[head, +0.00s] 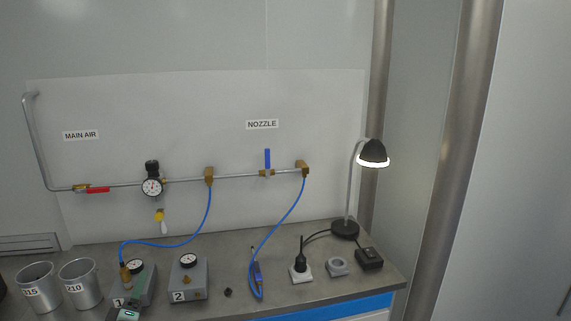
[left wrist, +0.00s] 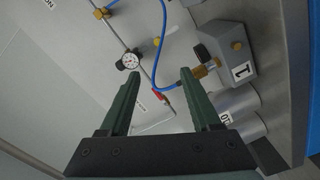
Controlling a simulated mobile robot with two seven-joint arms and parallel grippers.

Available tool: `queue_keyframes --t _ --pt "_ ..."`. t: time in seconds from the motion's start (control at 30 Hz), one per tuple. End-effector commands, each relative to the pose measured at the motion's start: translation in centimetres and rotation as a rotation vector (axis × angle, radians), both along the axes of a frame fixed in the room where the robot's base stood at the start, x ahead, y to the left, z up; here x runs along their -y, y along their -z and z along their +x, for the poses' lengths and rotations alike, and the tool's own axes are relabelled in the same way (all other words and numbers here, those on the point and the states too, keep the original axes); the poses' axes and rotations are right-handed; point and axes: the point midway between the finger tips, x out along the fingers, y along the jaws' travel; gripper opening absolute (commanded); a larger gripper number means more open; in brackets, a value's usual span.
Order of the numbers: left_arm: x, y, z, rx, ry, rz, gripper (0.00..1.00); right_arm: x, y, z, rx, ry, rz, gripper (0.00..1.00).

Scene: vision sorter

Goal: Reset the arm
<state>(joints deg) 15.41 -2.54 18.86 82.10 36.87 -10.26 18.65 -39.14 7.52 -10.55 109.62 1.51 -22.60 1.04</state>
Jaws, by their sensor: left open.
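My left gripper (head: 126,313) shows only in part at the bottom edge of the head view, in front of the grey box labelled 1 (head: 145,287). In the left wrist view my left gripper (left wrist: 158,90) has its two dark green fingers wide apart with nothing between them. The box labelled 1 (left wrist: 232,58) is to the right of the fingers there, with a brass fitting and a blue hose (left wrist: 163,40) joined to it. My right gripper is not in view.
Two metal cups (head: 38,287) stand left of box 1. Box 2 (head: 189,280), a hanging blue hose (head: 281,222), a black plug on a white socket (head: 301,273) and a lit lamp (head: 373,152) are to the right. Pipes and a gauge (head: 152,187) run along the wall.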

Motion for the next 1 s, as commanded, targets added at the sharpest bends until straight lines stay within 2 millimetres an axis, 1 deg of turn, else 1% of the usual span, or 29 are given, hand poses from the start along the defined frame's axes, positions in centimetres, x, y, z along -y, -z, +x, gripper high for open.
queue_keyframes --t 0.03,0.17,0.27,0.3,0.37,0.4,0.47,0.5,0.57,0.6,0.7,0.8,0.9,1.0 --pt "0.8 2.2 -1.4 -0.054 0.025 0.062 0.64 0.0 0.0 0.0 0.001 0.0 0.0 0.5" --pt "3.0 6.0 -4.5 -0.164 0.1 0.226 0.64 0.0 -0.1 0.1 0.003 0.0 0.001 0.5" --pt "5.2 9.4 -7.8 -0.257 0.177 0.365 0.64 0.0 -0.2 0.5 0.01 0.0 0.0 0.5" --pt "6.2 11.0 -9.4 -0.299 0.216 0.424 0.64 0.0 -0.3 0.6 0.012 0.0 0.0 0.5" --pt "7.9 13.2 -12.2 -0.36 0.28 0.518 0.64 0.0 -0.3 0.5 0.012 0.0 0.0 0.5" --pt "9.1 14.7 -14.3 -0.402 0.33 0.584 0.64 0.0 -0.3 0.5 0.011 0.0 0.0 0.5" --pt "11.0 16.8 -17.7 -0.461 0.41 0.675 0.64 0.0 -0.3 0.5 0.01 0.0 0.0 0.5" --pt "12.1 18.1 -20.0 -0.496 0.463 0.733 0.64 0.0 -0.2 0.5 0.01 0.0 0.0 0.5" --pt "13.8 19.5 -23.3 -0.538 0.538 0.808 0.64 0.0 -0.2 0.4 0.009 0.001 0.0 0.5" --pt "14.8 20.3 -25.3 -0.564 0.586 0.853 0.64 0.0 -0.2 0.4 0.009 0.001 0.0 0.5" --pt "16.7 21.6 -29.6 -0.605 0.684 0.936 0.64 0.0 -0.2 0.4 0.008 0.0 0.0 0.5" --pt "17.9 22.2 -32.3 -0.628 0.748 0.984 0.64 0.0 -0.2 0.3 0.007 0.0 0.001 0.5" --pt "18.5 22.3 -33.6 -0.635 0.776 1.008 0.64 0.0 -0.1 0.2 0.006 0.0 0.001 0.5" --pt "18.6 22.4 -33.8 -0.637 0.783 1.012 0.64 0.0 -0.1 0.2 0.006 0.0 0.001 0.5"
